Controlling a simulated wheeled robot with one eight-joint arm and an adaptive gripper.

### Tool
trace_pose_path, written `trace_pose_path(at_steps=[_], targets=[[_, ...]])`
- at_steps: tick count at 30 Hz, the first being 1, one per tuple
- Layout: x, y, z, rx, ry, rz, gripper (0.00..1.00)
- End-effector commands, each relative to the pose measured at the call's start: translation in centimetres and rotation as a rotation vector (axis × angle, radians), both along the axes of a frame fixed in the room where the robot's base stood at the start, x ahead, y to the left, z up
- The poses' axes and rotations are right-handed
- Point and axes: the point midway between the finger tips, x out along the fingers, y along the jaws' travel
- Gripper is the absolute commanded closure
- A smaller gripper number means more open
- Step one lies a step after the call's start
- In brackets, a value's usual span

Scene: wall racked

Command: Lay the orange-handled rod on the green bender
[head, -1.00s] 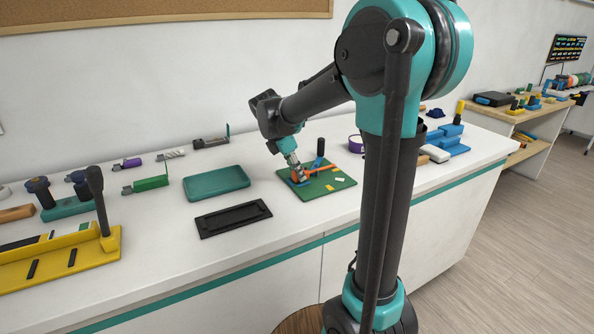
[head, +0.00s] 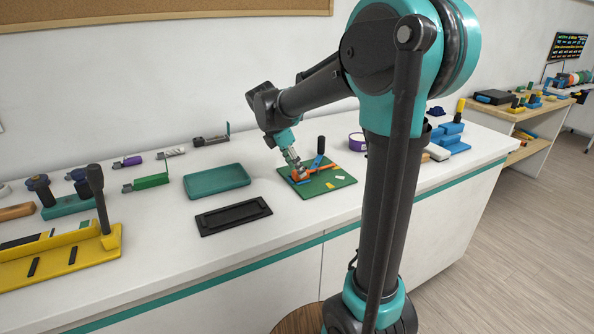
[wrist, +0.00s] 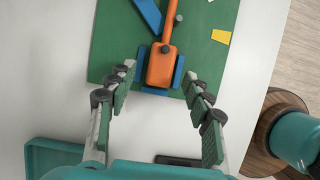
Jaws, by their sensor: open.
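The green bender (head: 340,182) is a flat green board on the white counter, with a blue bracket (wrist: 178,72), a blue bar (wrist: 147,14) and small pegs. The orange-handled rod (wrist: 161,64) lies on it, its wide orange end between the bracket's two blue sides and its narrow part running away from me in the wrist view. It also shows in the head view (head: 325,167). My gripper (head: 297,174) is open above the board's left part. In the wrist view its fingers (wrist: 160,85) are apart on either side of the wide end, with no visible grip on it.
A black tray (head: 233,228) and a teal tray (head: 216,181) lie left of the board. A yellow fixture (head: 70,267) with a dark post stands farther left. A purple-rimmed roll (head: 357,142) is behind the board. The counter's front edge is close.

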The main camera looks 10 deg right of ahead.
Motion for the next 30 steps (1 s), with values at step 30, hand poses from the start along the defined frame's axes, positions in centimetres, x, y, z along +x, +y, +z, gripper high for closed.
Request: trace_pose_path(at_steps=[30], targets=[[-1.2, 3.6, 9.1, 0.0, 0.0, 0.001, 0.49]])
